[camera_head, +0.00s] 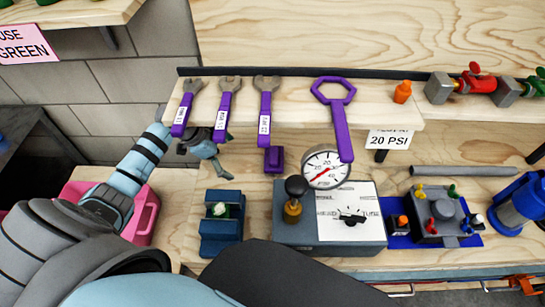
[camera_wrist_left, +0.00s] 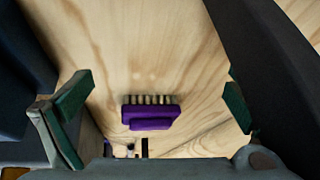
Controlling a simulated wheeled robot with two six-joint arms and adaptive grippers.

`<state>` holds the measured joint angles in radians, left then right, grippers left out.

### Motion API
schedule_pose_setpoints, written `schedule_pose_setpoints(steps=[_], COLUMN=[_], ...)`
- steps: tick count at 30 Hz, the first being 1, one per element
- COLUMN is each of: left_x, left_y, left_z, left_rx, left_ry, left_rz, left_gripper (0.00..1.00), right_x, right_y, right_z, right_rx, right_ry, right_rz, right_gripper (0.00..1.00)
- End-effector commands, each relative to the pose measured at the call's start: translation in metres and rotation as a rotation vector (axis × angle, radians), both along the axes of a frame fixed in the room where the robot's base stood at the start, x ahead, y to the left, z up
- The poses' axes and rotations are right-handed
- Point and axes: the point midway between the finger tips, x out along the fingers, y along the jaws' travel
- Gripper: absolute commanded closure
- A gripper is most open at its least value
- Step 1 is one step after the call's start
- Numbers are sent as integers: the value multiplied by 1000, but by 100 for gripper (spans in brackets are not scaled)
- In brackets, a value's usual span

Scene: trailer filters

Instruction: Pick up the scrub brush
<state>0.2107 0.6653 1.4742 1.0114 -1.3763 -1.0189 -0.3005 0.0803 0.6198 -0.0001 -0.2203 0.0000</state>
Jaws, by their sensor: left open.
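The scrub brush is a purple block with a row of pale bristles. In the head view it (camera_head: 274,159) stands on the wooden bench, below the shelf and left of the round gauge. In the left wrist view the brush (camera_wrist_left: 151,115) lies between my open fingers, a little below the middle, with bristles facing up in the picture. My left gripper (camera_head: 206,143) is left of the brush in the head view and apart from it. In the left wrist view my left gripper (camera_wrist_left: 155,98) has green-padded fingers spread wide, holding nothing. My right gripper is not in view.
Purple wrenches (camera_head: 222,112) and a larger purple hexagonal wrench (camera_head: 341,117) lie on the shelf above. A blue vise-like block (camera_head: 221,223), a grey gauge box (camera_head: 290,233) and a pink bin (camera_head: 146,217) stand nearby. Bare wood surrounds the brush.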

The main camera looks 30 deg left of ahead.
Motion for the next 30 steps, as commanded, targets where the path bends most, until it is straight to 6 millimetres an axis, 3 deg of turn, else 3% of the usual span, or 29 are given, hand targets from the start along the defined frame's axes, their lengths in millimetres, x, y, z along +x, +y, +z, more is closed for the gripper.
schedule_pose_setpoints(steps=[2,6,19,28,30], left_x=[-2,14,63,68,68], left_y=[-19,-47,-111,-117,-117], left_z=[4,3,2,-10,-10], left_rx=[-73,-96,-91,-85,-85], left_ry=[32,40,40,41,41], left_rz=[2,1,0,2,2], left_gripper=[0,0,0,0,8], right_x=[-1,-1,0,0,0], right_y=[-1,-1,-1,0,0], right_z=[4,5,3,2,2], right_rx=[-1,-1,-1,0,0], right_ry=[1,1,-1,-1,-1], right_rz=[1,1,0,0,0], right_gripper=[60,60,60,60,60])
